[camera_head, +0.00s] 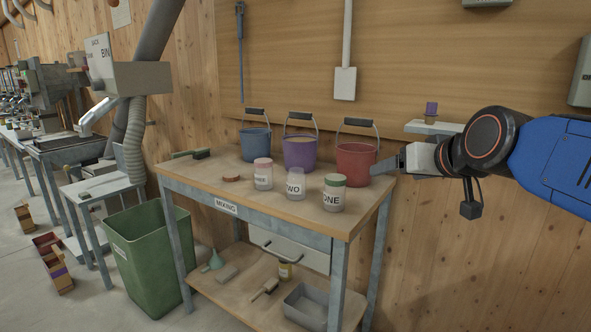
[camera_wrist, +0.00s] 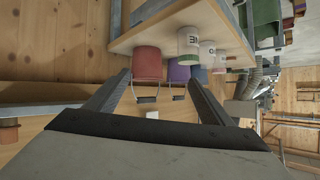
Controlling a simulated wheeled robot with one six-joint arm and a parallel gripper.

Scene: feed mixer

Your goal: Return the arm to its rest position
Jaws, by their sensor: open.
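My gripper (camera_head: 388,163) is at the right in the head view, at the end of my blue arm, which reaches in from the right edge. It points left, by the right side of the red bucket (camera_head: 354,165). In the wrist view my gripper (camera_wrist: 158,78) has its two dark fingers spread wide with nothing between them in grip. The red bucket (camera_wrist: 147,62) shows beyond the fingers there, with its handle between them. In the head view the gripper overlaps the bucket's right edge; I cannot tell whether they touch.
A small wall shelf (camera_head: 432,127) is just above my gripper. A green bin (camera_head: 150,260) stands left.

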